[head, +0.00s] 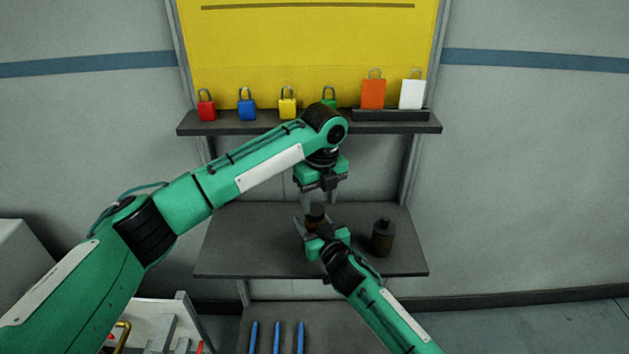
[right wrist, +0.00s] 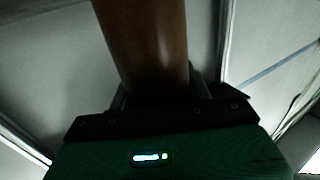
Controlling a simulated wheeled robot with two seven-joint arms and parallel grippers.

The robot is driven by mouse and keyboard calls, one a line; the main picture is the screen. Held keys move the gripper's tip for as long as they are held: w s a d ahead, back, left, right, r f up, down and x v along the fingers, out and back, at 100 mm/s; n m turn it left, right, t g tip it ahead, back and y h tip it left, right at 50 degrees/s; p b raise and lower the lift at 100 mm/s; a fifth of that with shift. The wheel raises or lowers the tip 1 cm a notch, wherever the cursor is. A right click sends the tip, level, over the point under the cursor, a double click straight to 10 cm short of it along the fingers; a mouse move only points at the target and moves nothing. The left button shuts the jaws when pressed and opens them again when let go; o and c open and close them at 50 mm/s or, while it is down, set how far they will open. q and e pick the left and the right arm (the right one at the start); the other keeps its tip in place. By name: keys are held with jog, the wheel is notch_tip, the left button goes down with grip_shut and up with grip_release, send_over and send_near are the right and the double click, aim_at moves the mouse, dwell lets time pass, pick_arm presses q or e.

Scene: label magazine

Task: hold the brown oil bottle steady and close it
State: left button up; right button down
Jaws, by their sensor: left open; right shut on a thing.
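The brown oil bottle (head: 315,223) is upright over the middle shelf, mostly hidden by the grippers. Its brown body fills the upper middle of the right wrist view (right wrist: 145,45). My right gripper (head: 314,229) is shut on the bottle's body from the front. A dark piece (head: 316,209), seemingly the cap, shows at the bottle's top; whether it is seated cannot be told. My left gripper (head: 321,199) points down from above, open, its fingers either side of that dark piece. Contact cannot be made out.
A dark bottle or can (head: 382,238) stands on the middle shelf (head: 240,250), right of the grippers. The upper shelf (head: 225,128) carries several coloured padlocks and orange and white tags (head: 373,94). Blue sticks (head: 277,337) stand below. The middle shelf's left part is clear.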

pick_arm(q)
jog(key=r+n, duration=0.1)
jog(key=a+r+n, duration=0.1)
jog(key=w+a+r+n, duration=0.1)
jog(key=shift+w+a+r+n+t, duration=0.1)
jog(key=shift+r+n+t, duration=0.2)
jog(key=shift+r, duration=0.1)
jog(key=shift+w+f+n, duration=0.1)
jog(key=shift+f+n, duration=0.05)
jog(key=shift+n, duration=0.75)
jog(key=shift+w+f+n, duration=0.1)
jog(key=shift+w+n, duration=0.05)
jog(key=shift+n, duration=0.55)
jog(key=shift+d+n, duration=0.25)
jog(key=shift+n, duration=0.45)
jog(key=n, duration=0.3)
jog(key=shift+r, duration=0.2)
jog(key=n, duration=0.4)
jog(key=shift+n+g, duration=0.4)
jog(key=n, duration=0.5)
jog(key=shift+r, duration=0.3)
